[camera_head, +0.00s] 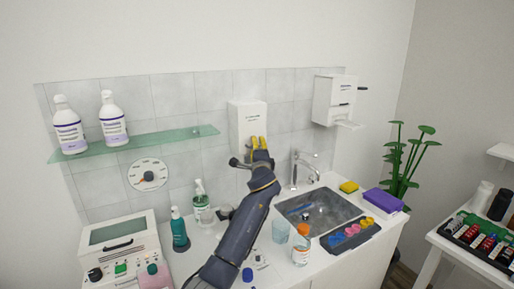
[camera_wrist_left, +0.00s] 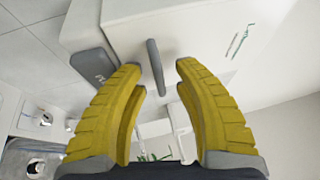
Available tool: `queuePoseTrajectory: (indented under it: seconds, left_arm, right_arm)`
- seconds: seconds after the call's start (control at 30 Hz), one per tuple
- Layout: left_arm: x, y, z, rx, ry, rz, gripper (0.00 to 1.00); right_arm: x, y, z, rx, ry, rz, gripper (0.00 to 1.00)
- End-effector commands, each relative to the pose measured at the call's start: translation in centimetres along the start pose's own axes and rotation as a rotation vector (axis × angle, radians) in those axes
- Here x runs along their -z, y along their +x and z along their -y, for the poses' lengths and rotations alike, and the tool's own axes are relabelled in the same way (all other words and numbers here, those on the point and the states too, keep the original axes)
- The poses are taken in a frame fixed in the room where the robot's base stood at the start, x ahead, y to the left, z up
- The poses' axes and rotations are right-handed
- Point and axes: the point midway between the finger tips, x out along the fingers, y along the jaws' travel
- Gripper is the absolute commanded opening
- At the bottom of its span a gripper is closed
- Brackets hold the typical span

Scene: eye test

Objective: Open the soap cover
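A white box-shaped dispenser (camera_head: 247,120) with small dark print hangs on the tiled wall; I take it to be the soap dispenser. My left gripper (camera_head: 259,143) is at its lower front in the head view and hides part of its lower edge. In the left wrist view the yellow fingers of my left gripper (camera_wrist_left: 160,78) are open. A grey upright tab (camera_wrist_left: 155,66) on a white surface (camera_wrist_left: 185,28) shows between the fingertips, with gaps on both sides. No opening in the cover shows. My right gripper is not in view.
A second white dispenser (camera_head: 333,97) hangs to the right, above the sink (camera_head: 318,212). A glass shelf (camera_head: 150,139) with two bottles is at left.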

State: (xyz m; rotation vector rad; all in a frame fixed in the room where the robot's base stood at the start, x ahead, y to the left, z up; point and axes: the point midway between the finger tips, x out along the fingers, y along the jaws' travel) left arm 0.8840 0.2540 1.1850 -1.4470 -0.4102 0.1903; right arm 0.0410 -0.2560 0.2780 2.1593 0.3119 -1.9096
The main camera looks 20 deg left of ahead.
Motion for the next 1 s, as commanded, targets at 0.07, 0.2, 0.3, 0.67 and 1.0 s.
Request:
queuePoseTrajectory:
  seconds: [0.07, 0.2, 0.3, 0.67, 1.0]
  left_arm:
    - [0.0, 0.0, 0.0, 0.0, 0.0, 0.0, 0.3]
    - [0.0, 0.0, 0.0, 0.0, 0.0, 0.0, 0.14]
    - [0.0, 0.0, 0.0, 0.0, 0.0, 0.0, 0.03]
    - [0.0, 0.0, 0.0, 0.0, 0.0, 0.0, 0.0]
    - [-1.3, -0.2, 0.4, -0.024, -0.009, 0.015, 0.0]
  right_arm:
    - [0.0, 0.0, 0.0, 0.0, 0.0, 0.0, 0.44]
    - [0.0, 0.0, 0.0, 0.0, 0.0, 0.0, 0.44]
    - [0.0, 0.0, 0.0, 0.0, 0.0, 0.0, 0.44]
    - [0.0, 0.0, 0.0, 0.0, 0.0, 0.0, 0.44]
    - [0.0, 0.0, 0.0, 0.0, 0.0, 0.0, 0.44]
